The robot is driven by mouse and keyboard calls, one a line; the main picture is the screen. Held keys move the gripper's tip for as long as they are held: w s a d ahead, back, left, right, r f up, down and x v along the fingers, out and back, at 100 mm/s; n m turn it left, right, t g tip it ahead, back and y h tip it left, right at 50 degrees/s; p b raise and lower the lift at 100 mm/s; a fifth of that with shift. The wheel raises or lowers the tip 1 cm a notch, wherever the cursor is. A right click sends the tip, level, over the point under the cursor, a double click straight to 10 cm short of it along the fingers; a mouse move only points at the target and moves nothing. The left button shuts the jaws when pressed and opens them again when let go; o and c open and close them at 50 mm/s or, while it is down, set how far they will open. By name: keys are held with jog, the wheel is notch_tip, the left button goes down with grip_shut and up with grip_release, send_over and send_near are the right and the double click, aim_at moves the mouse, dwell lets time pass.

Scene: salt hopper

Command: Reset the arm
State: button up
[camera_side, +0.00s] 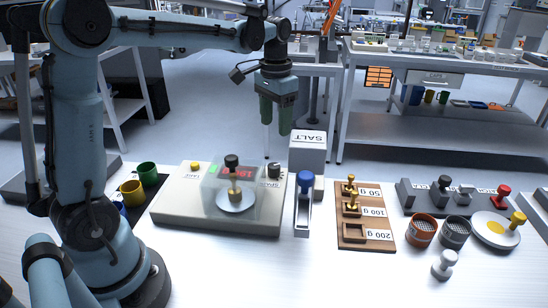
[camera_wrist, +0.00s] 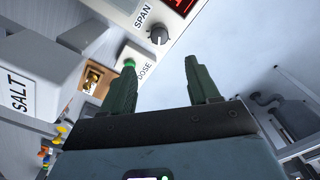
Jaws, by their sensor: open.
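My gripper (camera_side: 277,112) hangs above the bench, higher than the salt hopper and to its left in the side view. Its two green fingers (camera_wrist: 162,92) are spread apart in the wrist view, with nothing between them. The salt hopper (camera_side: 308,152) is a grey box labelled SALT, and it also shows at the left of the wrist view (camera_wrist: 30,82). The balance (camera_side: 180,205) is a beige unit with a red display. A brass weight (camera_side: 234,187) stands on its pan under a clear shield with a dark knob.
A wooden weight block (camera_side: 366,235) holds brass weights, with its 200 g place empty. Coloured mugs (camera_side: 132,193) stand left of the balance. Sieves (camera_side: 421,230), stamps and a yellow-topped dish (camera_side: 495,230) stand at right.

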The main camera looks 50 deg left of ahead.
aim_at(275, 165)
jog(key=shift+r, duration=0.15)
notch_tip(275, 165, down, 12)
jog(key=shift+f, duration=0.1)
dwell(0.9)
